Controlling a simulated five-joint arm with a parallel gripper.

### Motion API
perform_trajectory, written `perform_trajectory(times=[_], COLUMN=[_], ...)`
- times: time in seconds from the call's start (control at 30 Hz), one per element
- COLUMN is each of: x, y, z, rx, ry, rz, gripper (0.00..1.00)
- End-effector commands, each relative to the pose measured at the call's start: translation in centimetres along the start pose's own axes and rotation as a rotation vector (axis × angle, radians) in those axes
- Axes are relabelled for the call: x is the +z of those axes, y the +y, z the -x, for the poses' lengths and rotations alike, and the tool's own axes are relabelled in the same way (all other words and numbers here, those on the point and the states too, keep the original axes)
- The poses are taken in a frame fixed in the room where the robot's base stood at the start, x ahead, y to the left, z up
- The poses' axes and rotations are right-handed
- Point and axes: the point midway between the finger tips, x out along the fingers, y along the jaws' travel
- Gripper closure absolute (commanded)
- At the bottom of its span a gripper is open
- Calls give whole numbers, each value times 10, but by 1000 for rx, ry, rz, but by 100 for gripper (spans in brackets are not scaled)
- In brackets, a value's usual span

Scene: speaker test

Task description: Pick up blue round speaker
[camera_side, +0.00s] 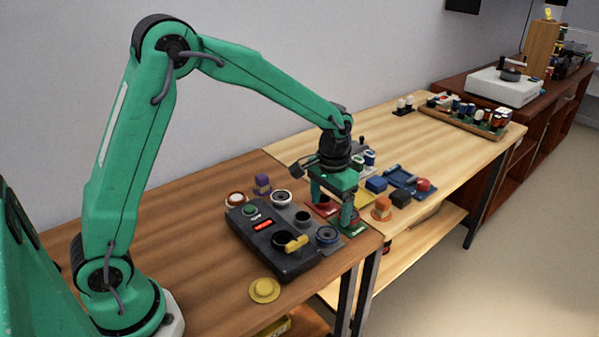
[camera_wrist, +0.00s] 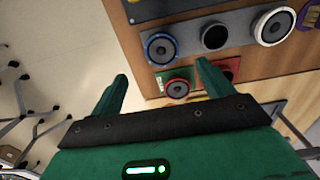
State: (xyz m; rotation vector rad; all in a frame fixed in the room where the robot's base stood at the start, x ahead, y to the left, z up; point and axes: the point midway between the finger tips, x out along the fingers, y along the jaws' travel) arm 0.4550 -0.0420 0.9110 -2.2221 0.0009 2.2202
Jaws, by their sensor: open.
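The blue round speaker (camera_side: 327,235) has a dark cone inside a blue ring. It sits at the right end of the dark device box (camera_side: 262,252) in the side view. It also shows in the wrist view (camera_wrist: 160,48), near the top centre, just beyond my fingertips. My gripper (camera_side: 333,208) points down over the small plates beside the box, with its fingers apart and nothing held between them. In the wrist view my gripper (camera_wrist: 162,74) has its two green fingers spread, and the blue speaker lies outside them.
A red-rimmed speaker (camera_wrist: 177,88) on a green plate lies close to my fingers, with a red plate (camera_wrist: 228,66) beside it. A white-rimmed speaker (camera_side: 281,198) is on the box's far side. A yellow round piece (camera_side: 264,290) lies on the open front of the table.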

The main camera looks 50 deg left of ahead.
Motion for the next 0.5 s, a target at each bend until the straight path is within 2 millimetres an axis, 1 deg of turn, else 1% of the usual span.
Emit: perform_trajectory(times=[0.23, 0.5], x=[0, 0], y=[0, 0], z=[-5, -25], rx=[0, 0], ry=[-2, -4], rz=[0, 0], gripper=[20, 20])
